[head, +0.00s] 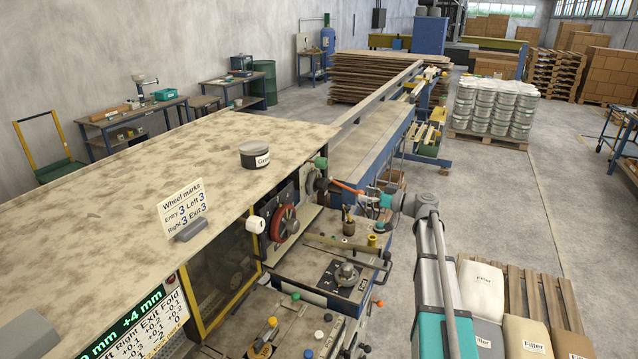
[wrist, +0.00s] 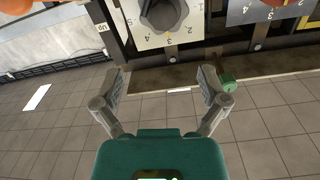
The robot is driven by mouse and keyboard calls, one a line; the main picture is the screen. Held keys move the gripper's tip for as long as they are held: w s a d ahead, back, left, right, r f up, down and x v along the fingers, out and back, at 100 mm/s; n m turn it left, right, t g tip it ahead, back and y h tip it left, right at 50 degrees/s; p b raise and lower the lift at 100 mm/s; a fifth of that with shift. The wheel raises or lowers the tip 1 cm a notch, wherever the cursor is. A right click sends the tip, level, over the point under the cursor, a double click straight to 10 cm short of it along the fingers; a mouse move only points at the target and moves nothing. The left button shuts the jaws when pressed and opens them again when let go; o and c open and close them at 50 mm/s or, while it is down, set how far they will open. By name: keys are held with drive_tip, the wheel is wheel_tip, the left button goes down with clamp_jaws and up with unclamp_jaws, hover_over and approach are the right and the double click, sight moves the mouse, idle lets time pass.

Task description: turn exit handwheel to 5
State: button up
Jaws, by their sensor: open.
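In the wrist view a dark lobed handwheel (wrist: 165,14) sits on a white dial plate (wrist: 150,40) at the top edge, partly cut off. Marks 2, 3 and 4 show along the lower plate, with a yellow mark near 3. My gripper (wrist: 163,88) is open and empty, with its fingers apart from the wheel. In the head view my gripper (head: 366,198) is to the right of a dark handwheel (head: 313,181) on a pale panel. No readable name marks which wheel is exit. A card (head: 184,208) lists Entry, Left, Right and Exit, each 3.
A red handwheel (head: 283,223) is nearer on the machine side; its dial plate (wrist: 250,12) shows at the wrist view's upper right. Another dark knob (head: 347,272) stands on the lower machine top. A black tin (head: 254,154) sits on the long panel. The floor at right is partly clear.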

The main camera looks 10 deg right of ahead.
sight(326, 185)
drive_tip(key=x, duration=1.4)
drive_tip(key=shift+s+a, duration=0.15)
drive_tip(key=shift+a, duration=0.3)
